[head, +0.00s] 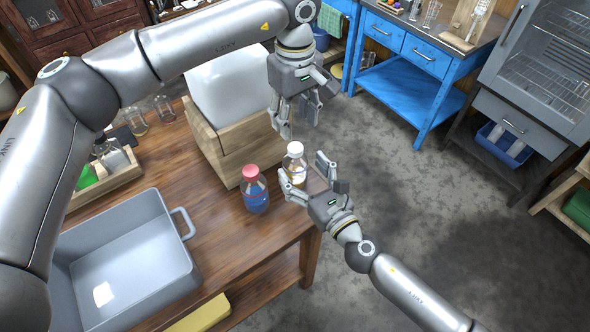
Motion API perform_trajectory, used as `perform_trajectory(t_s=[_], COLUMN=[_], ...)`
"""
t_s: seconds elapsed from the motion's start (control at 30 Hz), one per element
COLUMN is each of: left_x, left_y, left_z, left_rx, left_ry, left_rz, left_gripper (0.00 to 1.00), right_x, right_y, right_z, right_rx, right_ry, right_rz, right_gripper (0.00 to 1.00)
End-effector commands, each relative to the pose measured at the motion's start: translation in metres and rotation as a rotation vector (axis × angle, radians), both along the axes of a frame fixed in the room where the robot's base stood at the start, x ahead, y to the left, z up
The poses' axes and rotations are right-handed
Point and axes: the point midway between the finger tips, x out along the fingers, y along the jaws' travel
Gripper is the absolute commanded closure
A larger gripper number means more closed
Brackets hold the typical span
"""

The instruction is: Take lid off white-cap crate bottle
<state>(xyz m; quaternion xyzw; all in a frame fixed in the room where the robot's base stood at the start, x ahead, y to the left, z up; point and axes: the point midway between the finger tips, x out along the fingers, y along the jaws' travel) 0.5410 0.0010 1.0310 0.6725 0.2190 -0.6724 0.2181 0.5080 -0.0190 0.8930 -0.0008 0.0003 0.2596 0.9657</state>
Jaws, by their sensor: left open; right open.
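The white-cap bottle (296,174) stands upright near the table's right edge, with its white lid (295,149) on. It is clear, with something yellowish low inside; its lower part is partly hidden by my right gripper. My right gripper (306,176) is open at the bottle's near right side. One finger overlaps the bottle's lower body and the other is to its right; I cannot tell if they touch it. My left gripper (298,118) is open and empty above the lid, fingers pointing down, apart from it.
A red-capped bottle (256,196) with blue contents stands close left of the white-cap bottle. A wooden box (233,158) with a large white object is behind them. A grey basin (180,268) and a wooden crate (128,176) with bottles are on the left.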

Motion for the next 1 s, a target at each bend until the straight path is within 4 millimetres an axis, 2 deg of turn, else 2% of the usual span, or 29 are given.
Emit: perform_trajectory(t_s=[0.1, 0.23, 0.6, 1.0], left_x=[0.0, 0.0, 0.0, 0.0], left_y=[0.0, 0.0, -0.001, -0.001], left_z=[0.0, 0.0, 0.0, 0.0], left_rx=[-0.001, -0.001, -0.002, -0.002], left_ry=[0.0, 0.0, 0.001, 0.001], left_rz=[0.0, 0.0, 0.0, 0.0], left_gripper=[0.53, 0.53, 0.53, 0.53], right_x=[0.015, 0.025, 0.029, 0.029], right_y=[0.009, 0.015, 0.017, 0.017], right_z=[0.001, 0.001, 0.0, 0.0], right_rx=[0.001, 0.001, 0.001, 0.001], right_ry=[0.0, 0.0, 0.001, 0.0], right_rz=[0.0, 0.0, 0.0, -0.001], right_gripper=[0.22, 0.22, 0.22, 0.74])
